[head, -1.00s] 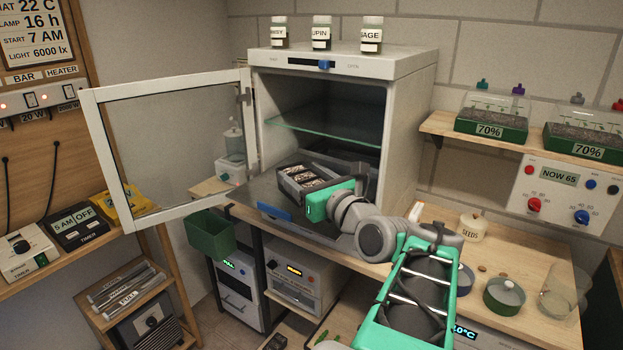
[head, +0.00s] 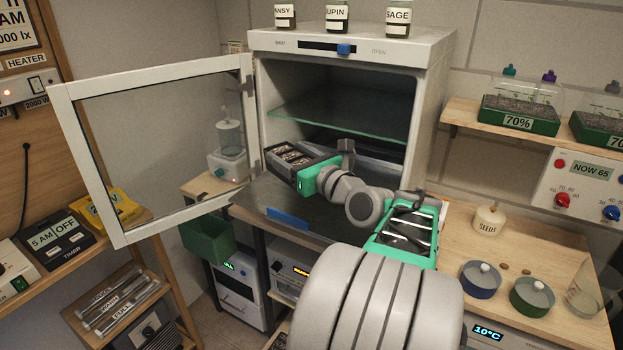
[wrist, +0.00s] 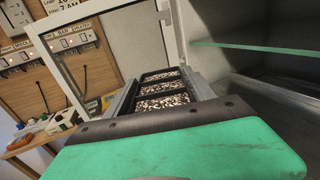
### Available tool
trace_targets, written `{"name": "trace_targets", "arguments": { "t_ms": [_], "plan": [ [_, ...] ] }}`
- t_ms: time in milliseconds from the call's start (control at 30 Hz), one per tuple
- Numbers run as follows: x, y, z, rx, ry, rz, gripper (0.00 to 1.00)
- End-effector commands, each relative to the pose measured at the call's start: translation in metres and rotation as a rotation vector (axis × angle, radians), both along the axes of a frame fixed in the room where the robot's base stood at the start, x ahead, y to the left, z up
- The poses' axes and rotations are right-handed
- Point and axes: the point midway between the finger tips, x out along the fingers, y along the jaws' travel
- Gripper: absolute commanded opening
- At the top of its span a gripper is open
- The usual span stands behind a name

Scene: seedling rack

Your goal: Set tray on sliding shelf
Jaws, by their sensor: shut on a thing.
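My gripper (head: 312,172) is shut on a dark seed tray (head: 292,157) with several speckled, filled cells. The tray also fills the middle of the wrist view (wrist: 163,101), beyond my green gripper body. In the head view the tray is over the sliding shelf (head: 262,194), a grey plate pulled out of the white cabinet with a blue front handle (head: 288,218). I cannot tell how large the gap between tray and shelf is. My gripper hides part of the shelf.
The white cabinet (head: 436,90) stands open, its framed glass door (head: 152,125) swung left. A fixed glass shelf (head: 340,119) crosses its inside above the tray's level. A green bin (head: 208,240) hangs below the door. Lidded pots and a seeds jar (head: 489,219) stand on the right bench.

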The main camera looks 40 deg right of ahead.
Motion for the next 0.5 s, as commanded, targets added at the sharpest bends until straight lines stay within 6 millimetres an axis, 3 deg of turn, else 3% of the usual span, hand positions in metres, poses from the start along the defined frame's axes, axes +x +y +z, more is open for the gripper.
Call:
{"name": "trace_targets", "arguments": {
  "t_ms": [33, 167, 300, 500],
  "plan": [
    [0.003, -0.019, -0.007, 0.005, 0.002, -0.01, 0.12],
    [0.013, -0.056, -0.025, 0.005, 0.002, -0.014, 0.12],
    [0.021, -0.079, -0.057, 0.004, 0.001, -0.013, 0.12],
    [0.028, -0.093, -0.077, 0.001, 0.0, -0.009, 0.12]
  ]
}}
